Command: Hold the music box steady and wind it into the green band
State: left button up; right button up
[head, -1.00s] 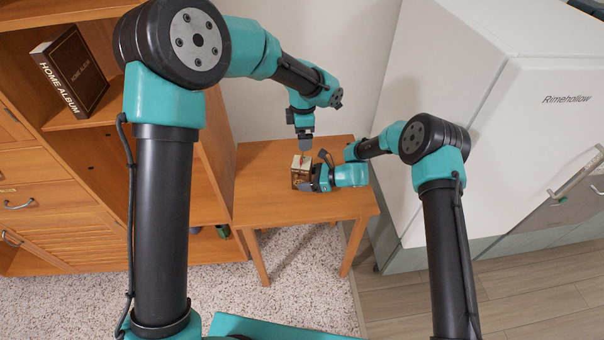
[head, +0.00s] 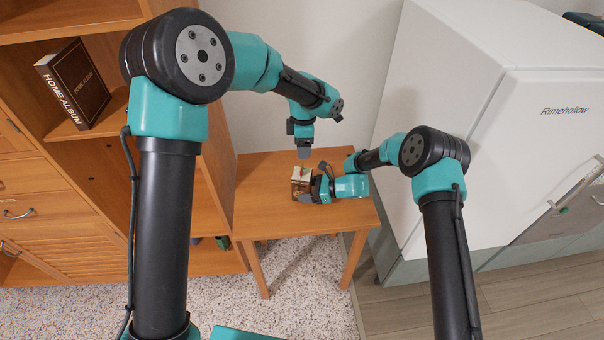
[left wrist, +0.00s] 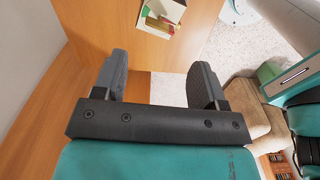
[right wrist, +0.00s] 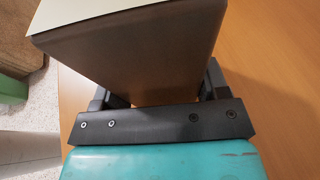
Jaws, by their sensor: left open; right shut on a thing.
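The music box (head: 301,183), a small box with a pale top and brown sides, stands on the wooden table. My right gripper (head: 316,190) is shut on it from its right side. In the right wrist view the box (right wrist: 150,55) fills the space between the fingers, showing a brown face and a cream edge. My left gripper (head: 303,153) points down just above the box, apart from it. In the left wrist view its fingers (left wrist: 160,75) are open with nothing between them. The winding key and the green band are too small to make out in the head view.
The table (head: 262,205) is clear in front of the box. A wooden shelf unit (head: 205,200) with an album (head: 75,85) borders it on the left.

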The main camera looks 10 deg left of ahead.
aim_at(302, 167)
pick_arm(q)
jog(key=m, duration=0.2)
jog(key=w+m, duration=0.1)
jog(key=shift+w+a+m+g, duration=0.1)
jog(key=shift+w+m+g, duration=0.05)
jog(key=shift+m+g, duration=0.25)
jog(key=c, duration=0.6)
jog(key=m, duration=0.2)
jog(key=w+m+g, duration=0.1)
jog(key=m, duration=0.1)
jog(key=shift+a+r+m, duration=0.1)
jog(key=shift+r+m, duration=0.1)
jog(key=shift+m, duration=0.1)
jog(key=m+g, duration=0.1)
jog(key=m, duration=0.3)
jog(key=w+m, duration=0.1)
jog(key=m, duration=0.3)
jog(key=w+r+m+g, duration=0.1)
jog(key=m, duration=0.3)
jog(key=shift+g, duration=0.3)
jog(key=x, duration=1.2)
jog(key=shift+f, duration=0.1)
